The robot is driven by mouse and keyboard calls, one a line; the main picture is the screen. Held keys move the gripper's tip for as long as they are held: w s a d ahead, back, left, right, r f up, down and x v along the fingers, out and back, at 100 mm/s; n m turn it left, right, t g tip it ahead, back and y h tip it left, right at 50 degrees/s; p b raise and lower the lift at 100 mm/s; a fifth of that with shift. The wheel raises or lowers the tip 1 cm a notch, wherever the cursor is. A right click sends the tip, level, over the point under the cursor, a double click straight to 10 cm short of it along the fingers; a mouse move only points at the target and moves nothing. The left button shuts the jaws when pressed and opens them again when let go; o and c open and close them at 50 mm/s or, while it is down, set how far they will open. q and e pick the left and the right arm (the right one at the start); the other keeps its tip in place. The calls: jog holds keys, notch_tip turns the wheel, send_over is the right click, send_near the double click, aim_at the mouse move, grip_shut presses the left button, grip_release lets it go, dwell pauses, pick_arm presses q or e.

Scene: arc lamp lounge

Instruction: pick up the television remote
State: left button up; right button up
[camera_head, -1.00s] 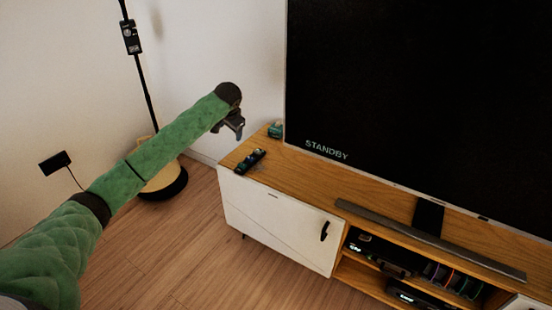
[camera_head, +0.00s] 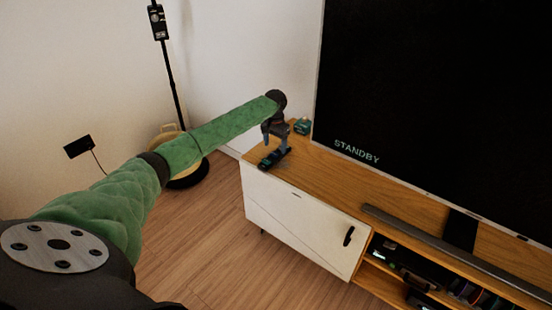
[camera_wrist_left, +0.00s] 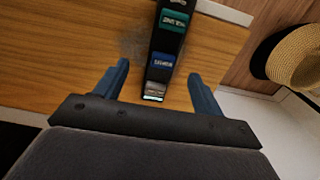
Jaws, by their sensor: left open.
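The television remote (camera_head: 275,160) is a dark bar with teal and blue labels, lying on the left end of the wooden TV cabinet. My left gripper (camera_head: 275,146) is directly over it in the head view, pointing down. In the left wrist view the remote (camera_wrist_left: 168,45) runs between the two open blue fingers of the left gripper (camera_wrist_left: 159,88), with space on both sides. Its near end shows between the fingertips. Whether the fingers reach down beside it is hard to tell. My right gripper is not in view.
The wooden cabinet top (camera_head: 320,175) carries a small teal object (camera_head: 302,127) just behind the remote. A large television (camera_head: 430,100) and a soundbar (camera_head: 440,240) are to the right. A lamp pole (camera_head: 173,85) stands left. A straw hat (camera_wrist_left: 295,62) shows in the wrist view.

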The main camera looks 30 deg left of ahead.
aim_at(275, 153)
pick_arm(q)
jog(key=shift+w+a+f, duration=0.1)
jog(key=shift+w+f, duration=0.05)
jog(key=shift+f, duration=1.35)
jog(key=shift+w+a+f, duration=0.1)
jog(key=shift+w+f, duration=0.05)
jog(key=shift+f, duration=1.3)
jog(key=shift+c, duration=0.4)
jog(key=c, duration=1.1)
